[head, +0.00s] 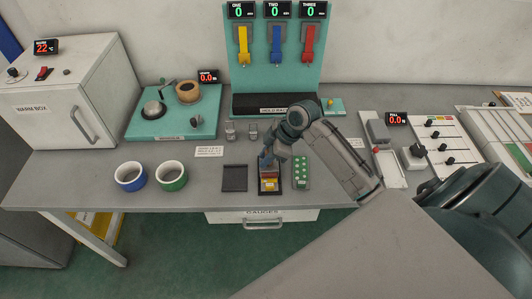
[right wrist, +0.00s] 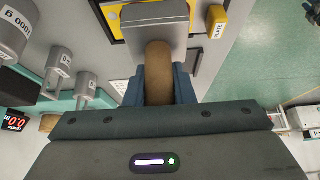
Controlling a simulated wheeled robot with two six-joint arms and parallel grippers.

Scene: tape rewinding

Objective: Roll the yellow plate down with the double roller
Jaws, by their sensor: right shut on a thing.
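My right gripper (head: 268,160) points down over the black tray (head: 261,189) at the front middle of the bench. It is shut on the brown handle (right wrist: 158,72) of a tool with a wide grey head (right wrist: 155,14), which I take to be the double roller. The yellow plate (head: 270,185) lies in the black tray, partly hidden by the gripper and tool. In the right wrist view, a black-edged yellow surface (right wrist: 113,24) shows beside the grey head. I cannot tell whether the head touches the plate. My left gripper is not in view.
A dark empty-looking pad (head: 234,178) lies left of the tray, and a green tray with white dots (head: 301,172) lies close on its right. Blue (head: 130,176) and green (head: 171,176) cups stand further left. A teal rack (head: 276,60) stands behind.

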